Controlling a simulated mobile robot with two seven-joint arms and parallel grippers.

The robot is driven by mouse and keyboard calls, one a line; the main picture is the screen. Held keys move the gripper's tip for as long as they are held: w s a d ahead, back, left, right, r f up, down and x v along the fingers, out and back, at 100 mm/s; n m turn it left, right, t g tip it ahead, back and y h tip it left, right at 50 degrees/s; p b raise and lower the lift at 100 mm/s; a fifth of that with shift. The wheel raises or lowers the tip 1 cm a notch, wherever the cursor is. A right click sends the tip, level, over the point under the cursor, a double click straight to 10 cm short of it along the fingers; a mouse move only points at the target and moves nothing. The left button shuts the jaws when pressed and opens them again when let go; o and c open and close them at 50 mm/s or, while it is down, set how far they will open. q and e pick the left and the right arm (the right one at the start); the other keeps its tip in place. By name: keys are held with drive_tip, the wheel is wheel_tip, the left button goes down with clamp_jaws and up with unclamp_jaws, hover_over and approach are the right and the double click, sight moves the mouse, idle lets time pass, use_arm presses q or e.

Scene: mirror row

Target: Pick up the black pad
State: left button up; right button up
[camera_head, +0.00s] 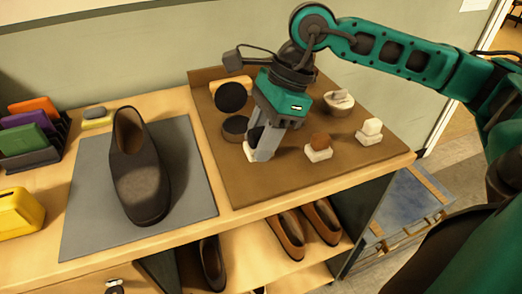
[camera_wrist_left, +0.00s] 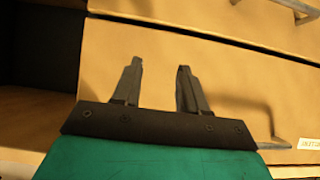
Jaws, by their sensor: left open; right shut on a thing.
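My right gripper (camera_head: 262,152) reaches down over the brown mat (camera_head: 290,180) on the right part of the bench. It is shut on the black pad (camera_head: 254,137), which is mostly hidden by the fingers. A white base shows beside the fingertips; I cannot tell whether the pad is clear of it. A brown pad (camera_head: 319,141) and a white pad (camera_head: 372,126) sit on white bases to the right. My left gripper (camera_wrist_left: 158,75) is open and empty in the left wrist view, in front of a wooden drawer front (camera_wrist_left: 230,75).
A dark shoe (camera_head: 140,175) stands on a grey mat (camera_head: 85,225) to the left. A round black lid (camera_head: 230,97) and a round tin (camera_head: 235,128) lie left of my right gripper. Another tin (camera_head: 338,105) stands behind. Brown shoes (camera_head: 288,235) sit on the shelf below.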

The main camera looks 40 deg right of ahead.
sight(261, 130)
wheel_tip(261, 130, up, 15)
drive_tip(key=p, duration=0.2)
drive_tip(key=o, duration=0.4)
drive_tip(key=c, duration=0.3)
